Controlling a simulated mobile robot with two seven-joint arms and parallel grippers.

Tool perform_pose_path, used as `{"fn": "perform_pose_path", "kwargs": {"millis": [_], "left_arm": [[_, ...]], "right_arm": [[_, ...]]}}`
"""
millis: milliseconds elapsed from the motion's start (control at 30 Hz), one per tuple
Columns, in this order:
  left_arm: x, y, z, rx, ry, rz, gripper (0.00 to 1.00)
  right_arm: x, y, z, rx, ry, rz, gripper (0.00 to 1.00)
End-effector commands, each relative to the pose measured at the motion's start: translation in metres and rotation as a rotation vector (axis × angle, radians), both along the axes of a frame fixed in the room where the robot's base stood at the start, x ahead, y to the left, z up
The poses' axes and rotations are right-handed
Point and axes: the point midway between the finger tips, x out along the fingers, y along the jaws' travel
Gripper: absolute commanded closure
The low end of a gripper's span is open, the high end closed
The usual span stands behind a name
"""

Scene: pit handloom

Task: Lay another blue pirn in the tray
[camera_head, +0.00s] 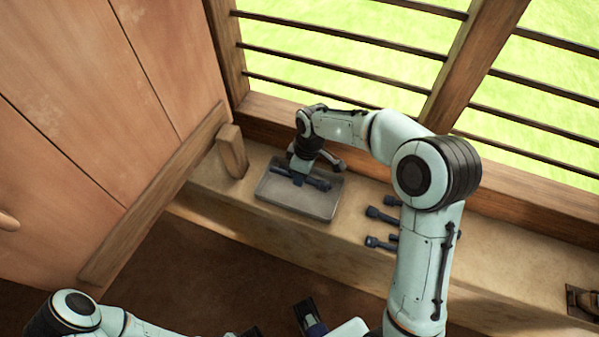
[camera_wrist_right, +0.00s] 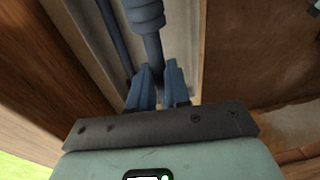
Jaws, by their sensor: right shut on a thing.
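The grey shallow tray (camera_head: 300,205) sits on the ledge below the window. My right gripper (camera_head: 299,181) is over it, pointing down. It is shut on a dark blue pirn (camera_head: 319,184), which lies low over or on the tray floor; contact cannot be told. In the right wrist view the fingers (camera_wrist_right: 158,82) grip the thin shaft of the held pirn (camera_wrist_right: 147,20). Another dark blue rod, likely a pirn (camera_wrist_right: 114,38), runs beside it, apart, in the tray. Dark parts, possibly my left gripper (camera_head: 311,318), show at the bottom edge; their jaws are unclear.
Several loose pirns (camera_head: 380,215) lie on the ledge right of the tray, partly behind my right arm. A wooden block (camera_head: 232,150) stands left of the tray. Barred window behind, plank wall at left. A dark wooden piece (camera_head: 582,301) sits at far right.

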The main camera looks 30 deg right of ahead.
Motion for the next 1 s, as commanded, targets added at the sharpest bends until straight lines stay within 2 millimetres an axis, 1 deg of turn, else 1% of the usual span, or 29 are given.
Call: {"fn": "perform_pose_path", "kwargs": {"millis": [33,200,300,600,767,1000], "left_arm": [[-0.001,0.000,-0.007,0.000,0.000,0.001,0.53],[0.003,0.000,-0.017,0.002,-0.017,0.004,0.53],[0.006,0.001,-0.023,0.005,-0.027,0.006,0.53],[0.011,0.001,-0.034,0.008,-0.048,0.011,0.53],[0.013,0.001,-0.036,0.009,-0.053,0.012,0.53],[0.013,0.000,-0.036,0.008,-0.055,0.012,0.53]], "right_arm": [[-0.001,-0.001,-0.009,-0.001,0.002,-0.001,1.00],[-0.002,-0.004,-0.026,0.000,0.001,0.000,1.00],[-0.002,-0.005,-0.036,0.000,0.001,0.002,1.00],[0.002,0.002,-0.062,0.001,0.001,-0.001,1.00],[0.003,0.004,-0.067,0.001,-0.001,-0.001,1.00],[0.003,0.004,-0.067,0.000,-0.001,-0.001,1.00]]}}
